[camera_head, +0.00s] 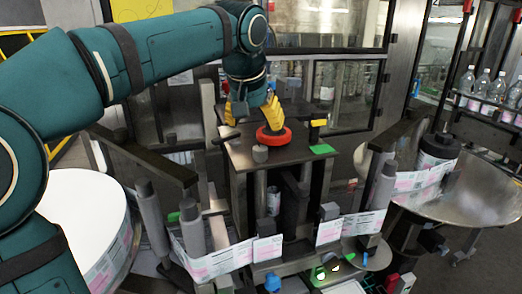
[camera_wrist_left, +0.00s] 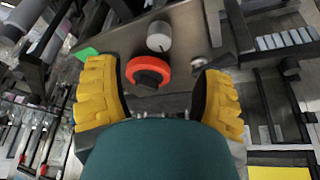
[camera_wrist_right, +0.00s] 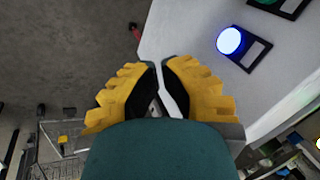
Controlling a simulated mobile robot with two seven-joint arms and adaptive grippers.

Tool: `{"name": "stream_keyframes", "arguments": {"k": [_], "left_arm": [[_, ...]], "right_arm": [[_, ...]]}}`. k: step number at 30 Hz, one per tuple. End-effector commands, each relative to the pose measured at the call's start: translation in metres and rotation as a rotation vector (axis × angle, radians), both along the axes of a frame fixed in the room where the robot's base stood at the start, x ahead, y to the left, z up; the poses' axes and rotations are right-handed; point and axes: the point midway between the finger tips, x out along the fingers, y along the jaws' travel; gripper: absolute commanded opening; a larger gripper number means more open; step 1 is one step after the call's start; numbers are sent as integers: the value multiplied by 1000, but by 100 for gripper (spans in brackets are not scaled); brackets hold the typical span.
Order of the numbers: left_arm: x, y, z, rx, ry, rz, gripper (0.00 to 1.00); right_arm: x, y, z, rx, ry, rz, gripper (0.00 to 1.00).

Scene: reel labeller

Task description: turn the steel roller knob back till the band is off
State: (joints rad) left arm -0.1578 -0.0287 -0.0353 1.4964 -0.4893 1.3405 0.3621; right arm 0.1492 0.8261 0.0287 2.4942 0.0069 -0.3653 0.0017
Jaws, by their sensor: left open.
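A short grey steel-looking knob (camera_head: 260,153) stands on the dark top plate (camera_head: 290,156) of the labeller; it also shows in the left wrist view (camera_wrist_left: 159,36). Beside it is a red ring (camera_head: 273,136) around a black centre, seen between my left fingers in the left wrist view (camera_wrist_left: 148,67). My left gripper (camera_head: 252,117) is open above the plate, its fingers either side of the ring and apart from the grey knob. I cannot tell whether they touch the ring. My right gripper (camera_wrist_right: 159,63) shows only in its wrist view, fingertips close together, nothing clearly held.
Printed white label web (camera_head: 225,262) runs across the front past grey rollers (camera_head: 192,228). A large white reel (camera_head: 85,215) is at left, a steel dish (camera_head: 480,190) at right. Clear bottles (camera_head: 482,85) stand at the far right. A blue-lit button (camera_wrist_right: 229,40) shows near the right gripper.

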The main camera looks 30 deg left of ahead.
Motion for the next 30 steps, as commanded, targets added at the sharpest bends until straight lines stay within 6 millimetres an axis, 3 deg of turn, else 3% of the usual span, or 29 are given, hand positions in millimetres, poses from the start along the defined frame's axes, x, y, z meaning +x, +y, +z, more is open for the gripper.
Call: {"name": "stream_keyframes", "arguments": {"k": [6, 12, 18, 27, 28, 30], "left_arm": [[16, 5, -43, 0, 5, -1, 68], [28, 8, -70, 0, 3, 0, 68], [33, 9, -83, 0, 1, -1, 68], [34, 9, -85, 0, 1, -1, 68], [34, 9, -85, 0, 1, 0, 66], [34, 9, -84, 0, 0, -1, 42]], "right_arm": [[1, 0, -7, -1, -1, 0, 0], [1, 0, -10, -2, -1, -1, 0], [1, 1, -11, -2, -1, -1, 0], [1, 1, -11, -2, -1, -1, 0], [1, 1, -11, -2, -1, -1, 0], [1, 1, -11, -2, -1, -1, 0]]}}
